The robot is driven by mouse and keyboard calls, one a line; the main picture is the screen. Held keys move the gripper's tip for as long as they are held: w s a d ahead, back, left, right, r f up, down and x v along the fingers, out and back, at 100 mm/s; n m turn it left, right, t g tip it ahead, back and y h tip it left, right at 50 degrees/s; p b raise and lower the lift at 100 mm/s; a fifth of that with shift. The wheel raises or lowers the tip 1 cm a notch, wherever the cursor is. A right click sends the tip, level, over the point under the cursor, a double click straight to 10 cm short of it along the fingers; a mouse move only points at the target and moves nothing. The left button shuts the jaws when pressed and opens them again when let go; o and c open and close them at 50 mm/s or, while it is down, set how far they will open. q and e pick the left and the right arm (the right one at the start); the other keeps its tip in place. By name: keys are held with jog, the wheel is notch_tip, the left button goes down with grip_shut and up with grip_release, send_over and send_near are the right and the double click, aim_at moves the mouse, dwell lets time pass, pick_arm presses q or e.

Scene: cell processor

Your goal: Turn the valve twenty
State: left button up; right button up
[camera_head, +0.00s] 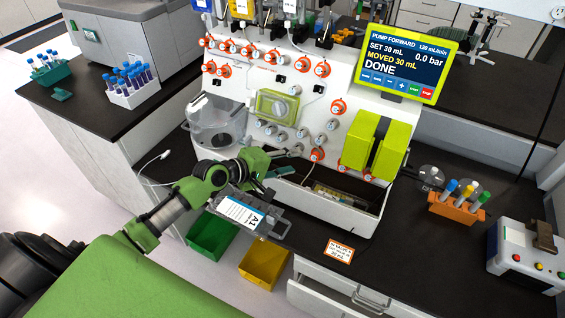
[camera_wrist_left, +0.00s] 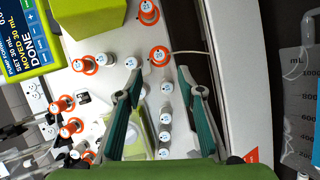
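Valve twenty (camera_head: 316,154) is an orange-ringed valve with a white cap, low on the white panel of the cell processor (camera_head: 330,125). In the left wrist view the valve (camera_wrist_left: 159,56) shows the label 20 and lies ahead, between the lines of the two fingers. My left gripper (camera_head: 294,159) is just left of the valve in the head view. In the left wrist view the gripper (camera_wrist_left: 160,78) has its teal-padded fingers apart, with nothing seen held between them. Whether a fingertip touches the valve cannot be told. My right gripper is not in view.
Other orange-ringed valves and plain white ports (camera_wrist_left: 165,88) sit close around. A green pump housing (camera_head: 375,146) is to the right. The screen (camera_head: 409,65) reads DONE. An orange tube rack (camera_head: 456,208) stands on the dark counter.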

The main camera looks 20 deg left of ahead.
pick_arm(q)
jog(key=shift+v, duration=1.5)
jog(key=shift+d, duration=0.1)
